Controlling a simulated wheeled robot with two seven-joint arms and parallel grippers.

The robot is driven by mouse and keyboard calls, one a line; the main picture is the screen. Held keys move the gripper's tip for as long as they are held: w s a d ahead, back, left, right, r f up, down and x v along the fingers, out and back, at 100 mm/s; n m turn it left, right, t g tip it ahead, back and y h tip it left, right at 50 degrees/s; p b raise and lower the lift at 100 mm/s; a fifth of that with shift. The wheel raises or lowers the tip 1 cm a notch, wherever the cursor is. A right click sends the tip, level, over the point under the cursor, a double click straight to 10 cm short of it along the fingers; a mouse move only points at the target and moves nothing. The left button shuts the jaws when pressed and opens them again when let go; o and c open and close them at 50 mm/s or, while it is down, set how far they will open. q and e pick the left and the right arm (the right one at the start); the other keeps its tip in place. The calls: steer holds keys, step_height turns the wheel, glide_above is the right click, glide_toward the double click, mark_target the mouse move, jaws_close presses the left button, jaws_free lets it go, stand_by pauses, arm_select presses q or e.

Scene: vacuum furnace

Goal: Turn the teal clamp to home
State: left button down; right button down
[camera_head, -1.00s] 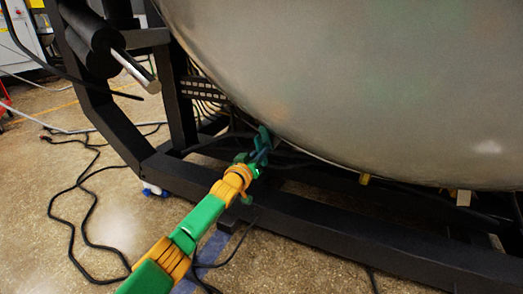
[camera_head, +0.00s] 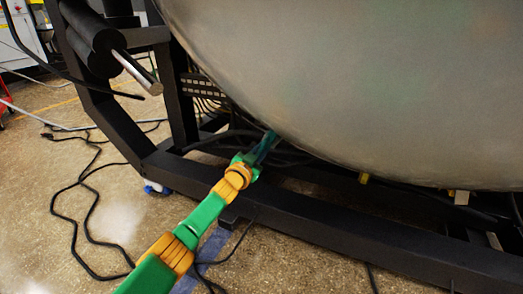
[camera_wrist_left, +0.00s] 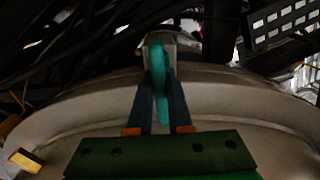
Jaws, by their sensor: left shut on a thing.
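The teal clamp (camera_wrist_left: 158,82) shows in the left wrist view as an upright teal bar in front of a grey block on the vessel's rim. My left gripper (camera_wrist_left: 161,105) has its dark fingers on either side of the clamp and is shut on it. In the head view my left gripper (camera_head: 257,158) reaches under the lower edge of the big metal vessel (camera_head: 360,90). There the teal clamp (camera_head: 270,138) shows only in part, at the vessel's edge beyond the fingers. My right gripper is in neither view.
A black frame beam (camera_head: 330,233) runs below the vessel, close under my left arm. Dark cables (camera_wrist_left: 60,50) crowd the space around the clamp. A black cable (camera_head: 75,215) lies on the floor at left. A yellow tab (camera_wrist_left: 24,161) sits on the vessel's rim.

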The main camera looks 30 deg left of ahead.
arm_select(q)
steer(key=shift+f+m, duration=0.1)
steer(key=shift+m, duration=0.2)
steer(key=c, duration=0.8)
jaws_free()
steer(key=shift+c, duration=0.2)
